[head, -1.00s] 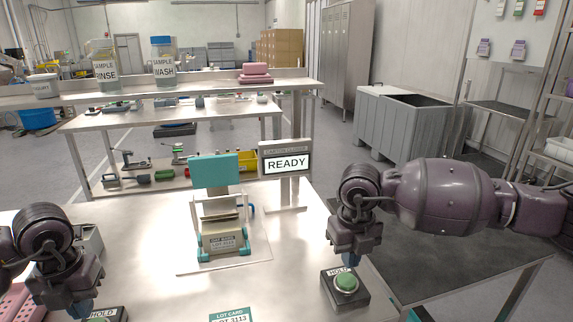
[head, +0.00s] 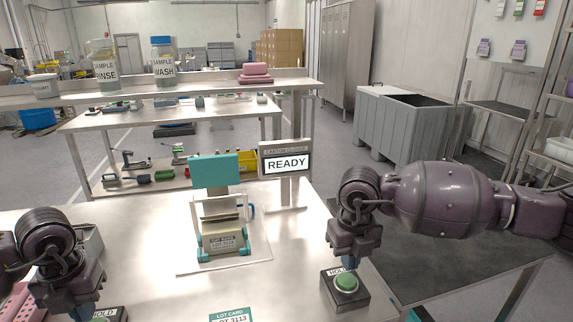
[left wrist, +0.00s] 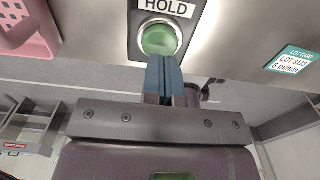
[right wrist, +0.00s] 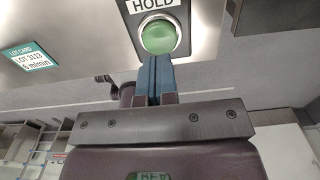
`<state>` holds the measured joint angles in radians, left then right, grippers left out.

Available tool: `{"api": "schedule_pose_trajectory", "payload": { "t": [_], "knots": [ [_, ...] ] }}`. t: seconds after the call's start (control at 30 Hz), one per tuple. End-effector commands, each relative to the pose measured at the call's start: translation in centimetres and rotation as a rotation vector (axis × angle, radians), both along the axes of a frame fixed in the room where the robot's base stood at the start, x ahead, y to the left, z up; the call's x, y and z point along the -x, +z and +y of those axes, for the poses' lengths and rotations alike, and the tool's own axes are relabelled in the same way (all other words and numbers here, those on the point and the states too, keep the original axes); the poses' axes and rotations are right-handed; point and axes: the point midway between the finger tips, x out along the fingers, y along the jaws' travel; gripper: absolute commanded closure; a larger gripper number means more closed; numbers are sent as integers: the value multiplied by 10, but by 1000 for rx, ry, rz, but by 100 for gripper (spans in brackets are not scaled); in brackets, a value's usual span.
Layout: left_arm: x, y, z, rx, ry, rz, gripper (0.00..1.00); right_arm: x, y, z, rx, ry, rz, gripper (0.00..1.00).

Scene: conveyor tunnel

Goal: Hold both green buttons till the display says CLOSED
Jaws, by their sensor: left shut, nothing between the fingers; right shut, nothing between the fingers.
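The display (head: 287,164) at the back of the table reads READY. The right green button (head: 346,282), on a dark box marked HOLD, is also in the right wrist view (right wrist: 158,37). My right gripper (head: 349,263) is shut and empty, its blue fingertips at the button's near edge in its wrist view; I cannot tell if they touch. The left green button (left wrist: 159,40) is on a similar HOLD box, mostly cut off at the bottom of the head view. My left gripper (left wrist: 164,58) is shut and empty, fingertips at that button's edge; contact cannot be told.
A teal-topped carton device (head: 218,215) stands mid-table between the arms. A lot card (head: 229,315) lies at the front. A pink perforated bin (left wrist: 30,30) is beside the left button. The table's middle is otherwise clear.

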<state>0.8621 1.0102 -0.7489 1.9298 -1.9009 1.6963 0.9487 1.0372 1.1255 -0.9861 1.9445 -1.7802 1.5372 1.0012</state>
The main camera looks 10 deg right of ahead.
Motion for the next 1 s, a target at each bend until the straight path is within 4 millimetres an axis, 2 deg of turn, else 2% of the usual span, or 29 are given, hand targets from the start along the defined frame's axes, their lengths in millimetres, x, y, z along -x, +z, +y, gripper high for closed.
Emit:
{"api": "schedule_pose_trajectory", "payload": {
  "t": [1.0],
  "knots": [
    [0,-25,0,-1,-1,1,100,0,0,0,0,0,0,100]
  ]
}}
